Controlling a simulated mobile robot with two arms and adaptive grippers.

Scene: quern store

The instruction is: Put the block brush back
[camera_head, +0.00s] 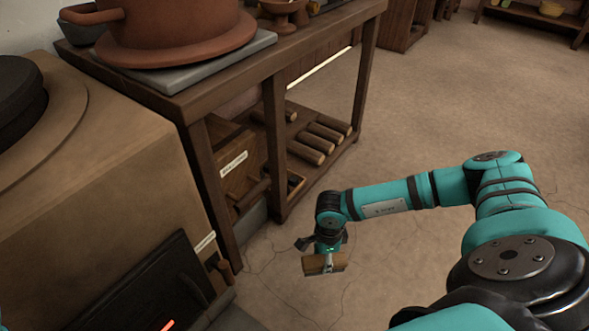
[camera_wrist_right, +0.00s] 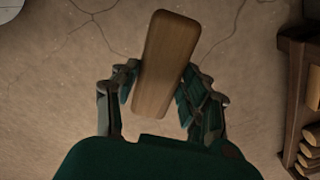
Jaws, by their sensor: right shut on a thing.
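The block brush (camera_head: 324,264) is a small wooden block, seen below my right gripper in the head view. My right gripper (camera_head: 324,247) is shut on it and holds it out over the bare floor, to the right of the wooden table. In the right wrist view the brush (camera_wrist_right: 164,62) shows as a long, slightly tilted wooden block between the two fingers of the gripper (camera_wrist_right: 158,88). Its bristles are hidden in that view. My left gripper does not show in the head view.
A wooden table (camera_head: 190,97) carries a big clay pot (camera_head: 170,30) on a grey slab. Its lower shelf (camera_head: 290,150) holds several short logs (camera_head: 322,136). A labelled wooden box (camera_head: 235,165) stands under the table. A stove-like block (camera_head: 95,190) with a dark door (camera_head: 150,290) fills the left. Floor at right is clear.

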